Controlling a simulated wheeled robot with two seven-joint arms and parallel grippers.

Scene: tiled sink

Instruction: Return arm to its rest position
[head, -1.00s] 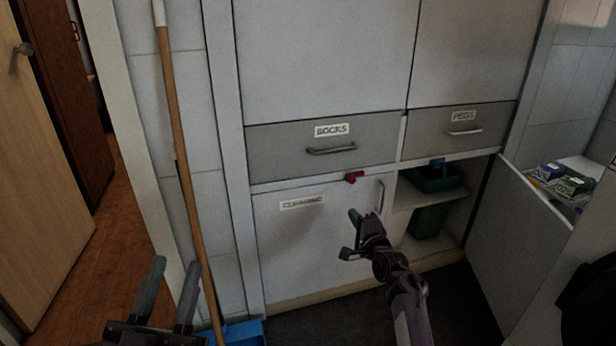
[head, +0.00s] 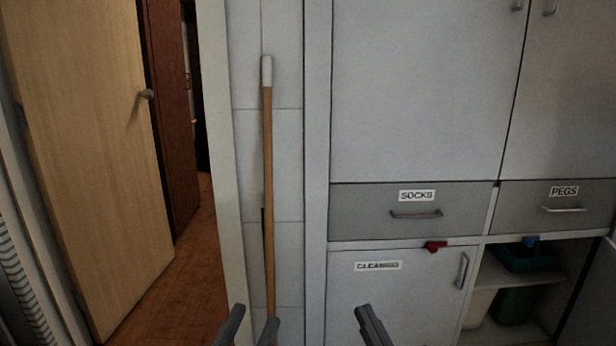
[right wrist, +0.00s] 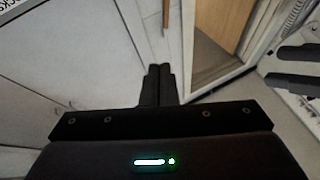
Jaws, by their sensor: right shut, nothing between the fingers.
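My right gripper (head: 373,325) shows at the bottom edge of the head view, low in front of the cupboard door labelled CLEANING (head: 390,300). In the right wrist view its two dark fingers (right wrist: 158,84) are pressed together with nothing between them. My left gripper (head: 248,328) is at the bottom of the head view, left of the right one. Its two fingers stand apart and nothing shows between them. Dark fingers, likely the left gripper's, also show at the right of the right wrist view. Most of both arms is out of view.
A broom handle (head: 268,180) leans on the tiled wall. The SOCKS drawer (head: 360,212) and PEGS drawer (head: 520,208) are closed. An open compartment at lower right holds a green bin (head: 514,305). A wooden door (head: 90,150) stands open at left.

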